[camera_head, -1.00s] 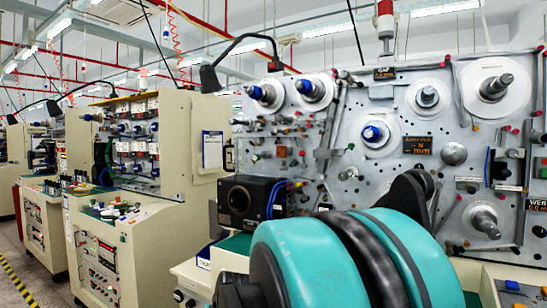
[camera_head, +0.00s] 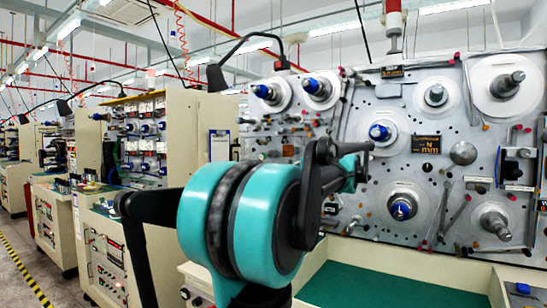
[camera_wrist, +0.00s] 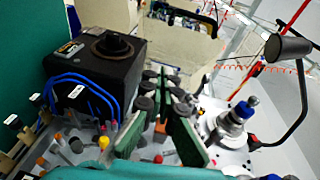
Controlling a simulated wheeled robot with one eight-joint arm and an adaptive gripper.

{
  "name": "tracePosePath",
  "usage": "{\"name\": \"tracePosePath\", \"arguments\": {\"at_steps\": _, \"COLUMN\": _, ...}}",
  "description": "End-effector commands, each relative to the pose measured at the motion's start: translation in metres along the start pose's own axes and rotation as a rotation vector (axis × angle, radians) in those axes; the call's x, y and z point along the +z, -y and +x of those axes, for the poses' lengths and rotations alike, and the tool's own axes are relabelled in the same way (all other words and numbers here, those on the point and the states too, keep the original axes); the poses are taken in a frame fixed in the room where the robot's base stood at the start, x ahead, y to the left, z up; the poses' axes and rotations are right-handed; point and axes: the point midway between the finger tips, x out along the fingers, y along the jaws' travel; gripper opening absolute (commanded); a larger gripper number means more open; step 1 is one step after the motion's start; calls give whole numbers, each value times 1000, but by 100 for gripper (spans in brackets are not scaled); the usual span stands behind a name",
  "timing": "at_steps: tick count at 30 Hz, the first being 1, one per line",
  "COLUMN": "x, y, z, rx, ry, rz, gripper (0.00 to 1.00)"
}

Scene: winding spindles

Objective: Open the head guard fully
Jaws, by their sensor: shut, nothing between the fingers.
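My gripper (camera_head: 360,165) shows small and dark at the end of my teal and black arm, pointing right in front of the spindle panel; its fingers look closed and I see nothing held. My arm hides most of the box in the head view.
The grey panel (camera_head: 460,195) carries several spindles, including a blue-tipped one (camera_head: 402,209) right of my gripper. A green bench top (camera_head: 395,290) lies clear below it. A black lamp (camera_wrist: 287,47) overhangs at the right in the wrist view. Small coloured knobs crowd its foreground.

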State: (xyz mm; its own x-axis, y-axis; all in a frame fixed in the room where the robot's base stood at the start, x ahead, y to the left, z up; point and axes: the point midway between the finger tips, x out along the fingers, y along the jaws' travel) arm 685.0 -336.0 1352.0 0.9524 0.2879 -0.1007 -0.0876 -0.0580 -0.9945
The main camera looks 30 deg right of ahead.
Motion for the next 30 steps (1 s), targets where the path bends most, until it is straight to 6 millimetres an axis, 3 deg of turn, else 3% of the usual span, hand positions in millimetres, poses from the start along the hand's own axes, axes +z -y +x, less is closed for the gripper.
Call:
{"name": "tracePosePath", "arguments": {"at_steps": 3, "x": -24, "y": 32, "z": -23, "rx": -71, "ry": -48, "rz": 25, "gripper": 0}}
{"name": "tracePosePath", "arguments": {"at_steps": 8, "x": -33, "y": 46, "z": -27, "rx": -102, "ry": -63, "rz": 34, "gripper": 0}}
{"name": "tracePosePath", "arguments": {"at_steps": 22, "x": -36, "y": 52, "z": 46, "rx": -100, "ry": -59, "rz": 33, "gripper": 0}}
{"name": "tracePosePath", "arguments": {"at_steps": 30, "x": -38, "y": 54, "z": 67, "rx": -100, "ry": -62, "rz": 33, "gripper": 0}}
